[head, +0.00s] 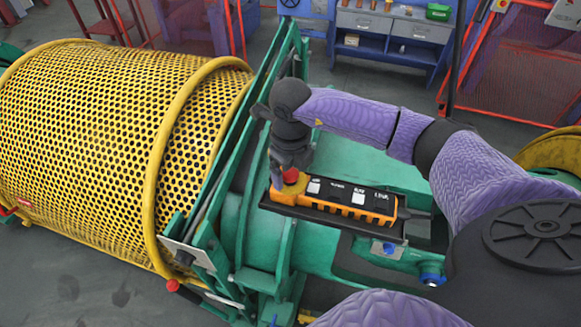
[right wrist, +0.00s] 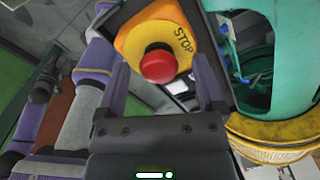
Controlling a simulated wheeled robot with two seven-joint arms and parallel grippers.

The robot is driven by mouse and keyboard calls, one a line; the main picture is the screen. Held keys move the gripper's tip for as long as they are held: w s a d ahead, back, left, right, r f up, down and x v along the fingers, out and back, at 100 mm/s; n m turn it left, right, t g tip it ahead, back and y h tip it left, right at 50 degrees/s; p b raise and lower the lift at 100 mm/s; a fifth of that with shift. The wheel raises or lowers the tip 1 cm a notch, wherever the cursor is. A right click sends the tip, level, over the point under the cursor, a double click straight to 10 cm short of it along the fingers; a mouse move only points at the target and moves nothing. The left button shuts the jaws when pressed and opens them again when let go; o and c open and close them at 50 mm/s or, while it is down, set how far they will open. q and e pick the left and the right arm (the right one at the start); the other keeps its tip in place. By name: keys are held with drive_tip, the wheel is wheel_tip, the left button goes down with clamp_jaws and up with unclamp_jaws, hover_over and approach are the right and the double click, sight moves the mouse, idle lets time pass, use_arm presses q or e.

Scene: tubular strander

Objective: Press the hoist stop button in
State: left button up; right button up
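The hoist stop button (head: 290,176) is a red mushroom head at the left end of an orange and black hoist pendant (head: 345,196). The pendant lies on a dark tray on the green machine. In the right wrist view the red button (right wrist: 159,64) sits on a yellow collar marked STOP (right wrist: 184,42). My right gripper (head: 284,168) points down at the button's end of the pendant. Its fingers (right wrist: 162,76) are apart, with the button showing between them. I cannot tell whether they touch it. My left gripper is not in view.
A yellow perforated guard drum (head: 110,130) fills the left, beside green upright frame plates (head: 235,150) close to my right wrist. A blue workbench (head: 390,35) with drawers stands at the back. Red-framed fencing (head: 520,75) is behind at right.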

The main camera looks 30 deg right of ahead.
sight(290, 173)
wheel_tip(290, 173, up, 10)
drive_tip(key=b, duration=0.1)
drive_tip(key=shift+b, duration=0.3)
drive_tip(key=shift+a, duration=0.1)
